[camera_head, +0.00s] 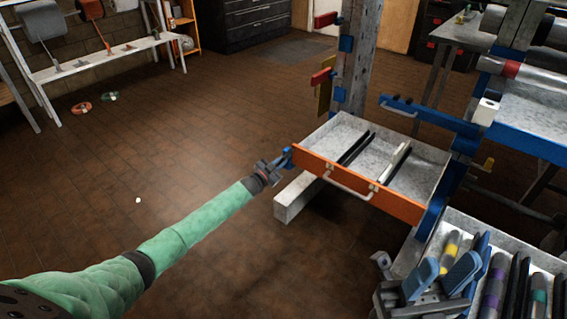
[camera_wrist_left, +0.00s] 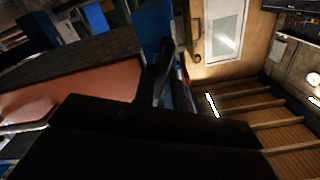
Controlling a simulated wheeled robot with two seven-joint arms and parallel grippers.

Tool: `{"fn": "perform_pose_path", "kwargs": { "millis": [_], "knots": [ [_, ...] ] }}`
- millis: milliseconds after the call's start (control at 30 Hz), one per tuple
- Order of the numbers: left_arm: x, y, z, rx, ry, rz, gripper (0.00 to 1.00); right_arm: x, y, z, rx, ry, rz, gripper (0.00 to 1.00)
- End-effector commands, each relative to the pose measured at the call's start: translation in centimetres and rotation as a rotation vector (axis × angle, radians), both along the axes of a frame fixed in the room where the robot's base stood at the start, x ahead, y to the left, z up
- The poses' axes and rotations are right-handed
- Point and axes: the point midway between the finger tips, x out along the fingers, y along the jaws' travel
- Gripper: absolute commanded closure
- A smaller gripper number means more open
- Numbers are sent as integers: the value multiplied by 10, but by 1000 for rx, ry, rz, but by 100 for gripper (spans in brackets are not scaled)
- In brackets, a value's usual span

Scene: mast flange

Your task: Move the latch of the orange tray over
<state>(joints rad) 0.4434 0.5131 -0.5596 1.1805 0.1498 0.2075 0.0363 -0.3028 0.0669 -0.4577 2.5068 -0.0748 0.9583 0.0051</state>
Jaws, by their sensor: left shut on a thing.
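The orange tray (camera_head: 357,189) is a grey metal drawer with an orange front and a pale bar handle, in the middle right of the head view. My left gripper (camera_head: 286,159) is at the left end of the orange front, shut on the latch there. The latch is small and mostly hidden by the blue fingers. In the left wrist view the orange front (camera_wrist_left: 85,85) lies at the left, with dark gripper parts across the foreground.
A grey lower tray (camera_head: 457,222) holds several coloured cylinders and black dividers. A grey post (camera_head: 358,65) with red and blue latches stands behind the orange tray. A pale beam (camera_head: 294,198) lies below it. The brown floor at left is mostly clear.

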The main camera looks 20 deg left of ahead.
Motion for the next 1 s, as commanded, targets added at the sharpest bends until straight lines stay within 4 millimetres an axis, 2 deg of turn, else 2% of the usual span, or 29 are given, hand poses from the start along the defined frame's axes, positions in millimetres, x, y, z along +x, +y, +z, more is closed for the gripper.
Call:
{"fn": "perform_pose_path", "kwargs": {
  "millis": [267,1000],
  "knots": [
    [-1,-2,-2,246,-88,-1,100,1,-3,5,-4,4,-26,64],
    [-2,-4,-8,866,-314,-2,100,1,-1,-1,5,-3,-7,64]
  ]
}}
